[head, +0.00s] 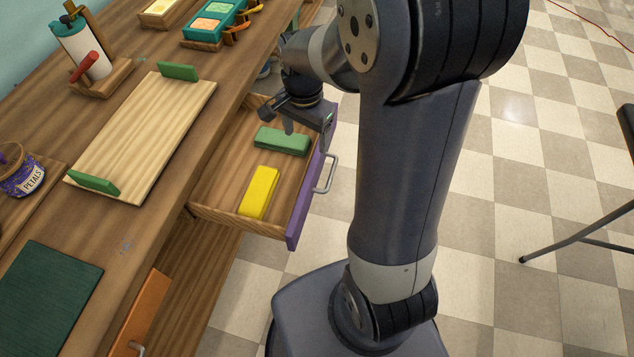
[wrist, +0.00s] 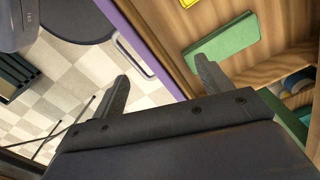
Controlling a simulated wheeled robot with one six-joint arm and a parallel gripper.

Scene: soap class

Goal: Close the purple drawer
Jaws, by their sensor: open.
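The purple drawer (head: 292,228) stands pulled out from the wooden bench, its purple front and metal handle (head: 331,174) facing the floor on the right. A green block (head: 283,141) and a yellow block (head: 259,192) lie inside it. My gripper (head: 307,124) is open and empty at the drawer's far end, near the purple front. In the wrist view the purple front (wrist: 150,40) runs between my two fingers (wrist: 163,72); one finger appears over the floor side, the other over the inside. I cannot tell whether either finger touches it.
An orange front (head: 151,312) with a handle shows lower on the bench. The bench top holds a wooden tray with green handles (head: 145,135), a petals jar (head: 20,172) and a dark green mat (head: 45,298).

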